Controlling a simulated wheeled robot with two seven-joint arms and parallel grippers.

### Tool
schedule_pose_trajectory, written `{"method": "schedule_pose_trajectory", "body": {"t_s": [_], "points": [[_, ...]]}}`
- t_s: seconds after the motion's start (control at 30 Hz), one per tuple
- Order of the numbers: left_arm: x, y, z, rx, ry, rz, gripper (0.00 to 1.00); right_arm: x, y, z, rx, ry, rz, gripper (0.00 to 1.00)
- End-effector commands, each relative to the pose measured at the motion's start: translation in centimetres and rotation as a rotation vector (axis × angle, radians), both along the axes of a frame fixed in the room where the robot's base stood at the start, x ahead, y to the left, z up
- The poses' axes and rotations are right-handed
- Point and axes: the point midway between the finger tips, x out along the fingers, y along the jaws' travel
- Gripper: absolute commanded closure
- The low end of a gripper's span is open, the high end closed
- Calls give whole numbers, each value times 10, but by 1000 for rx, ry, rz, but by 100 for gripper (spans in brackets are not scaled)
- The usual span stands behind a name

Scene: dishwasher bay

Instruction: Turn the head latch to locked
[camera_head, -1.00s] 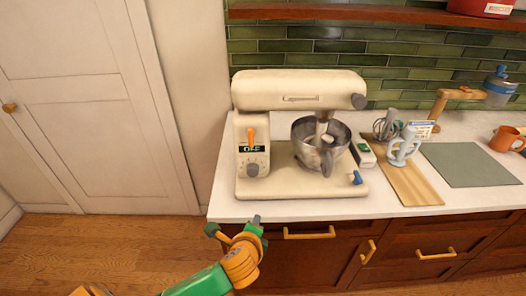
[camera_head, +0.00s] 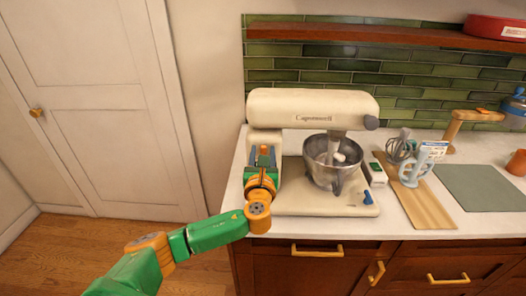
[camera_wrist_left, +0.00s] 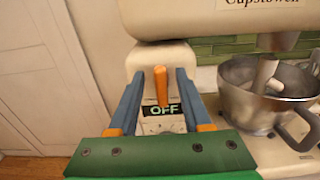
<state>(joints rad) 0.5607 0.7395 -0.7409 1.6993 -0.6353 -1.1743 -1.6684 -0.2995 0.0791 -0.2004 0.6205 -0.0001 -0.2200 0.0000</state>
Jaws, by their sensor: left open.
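The cream stand mixer (camera_head: 310,106) stands on the white counter with its head level over the metal bowl (camera_head: 325,172). In the left wrist view an orange lever (camera_wrist_left: 161,88) stands upright on the mixer's column, above a display (camera_wrist_left: 163,110) reading OFF. A small blue lever (camera_head: 368,197) sits at the base's front right corner. The pictures do not label either lever as the latch. My left gripper (camera_head: 263,154) is open in front of the column, its fingers on either side of the orange lever with gaps visible. It hides the control panel from the head view. My right gripper is out of view.
Right of the mixer lie a small white-and-green box (camera_head: 377,173), a wooden board (camera_head: 424,208), a whisk (camera_head: 400,148), a light blue tool (camera_head: 417,166) and a grey-green mat (camera_head: 484,188). A red shelf (camera_head: 380,35) runs above. The floor left is clear.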

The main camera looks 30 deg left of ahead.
Motion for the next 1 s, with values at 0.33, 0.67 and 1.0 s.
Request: {"method": "schedule_pose_trajectory", "body": {"t_s": [0.33, 0.67, 1.0], "points": [[1, 1, 0, -2, 0, 0, 78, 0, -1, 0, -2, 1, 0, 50], [1, 1, -1, -6, -1, 0, 100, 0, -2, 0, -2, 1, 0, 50], [0, 2, -1, -116, -69, 0, 100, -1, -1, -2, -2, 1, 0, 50]]}}
